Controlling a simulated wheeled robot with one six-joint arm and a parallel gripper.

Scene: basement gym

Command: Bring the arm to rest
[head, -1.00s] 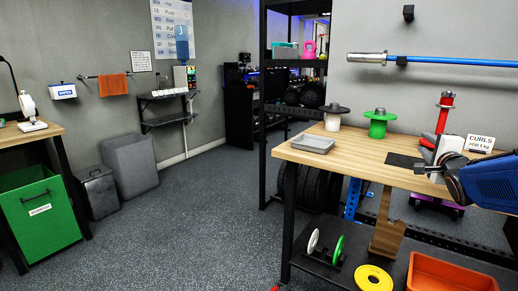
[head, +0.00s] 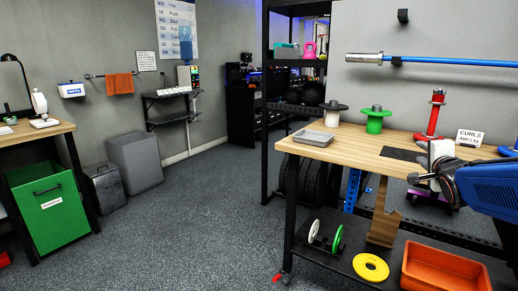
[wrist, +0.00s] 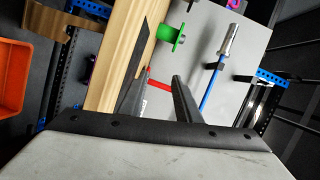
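My gripper (head: 414,184) is at the right of the head view, at the end of my blue and grey arm. It is over the front right part of the wooden workbench (head: 352,148), apart from the things on it. In the wrist view, the two dark fingers of my gripper (wrist: 158,95) stand apart with nothing held between them. The bench top shows tilted there. My arm hides part of the bench's right end.
A grey tray (head: 314,138), a white spool-like stand (head: 332,117), a green one (head: 374,124), a red one (head: 434,115) and a CURLS card (head: 469,137) stand on the bench. An orange bin (head: 445,272) and yellow disc (head: 370,267) sit below. Floor at left centre is clear.

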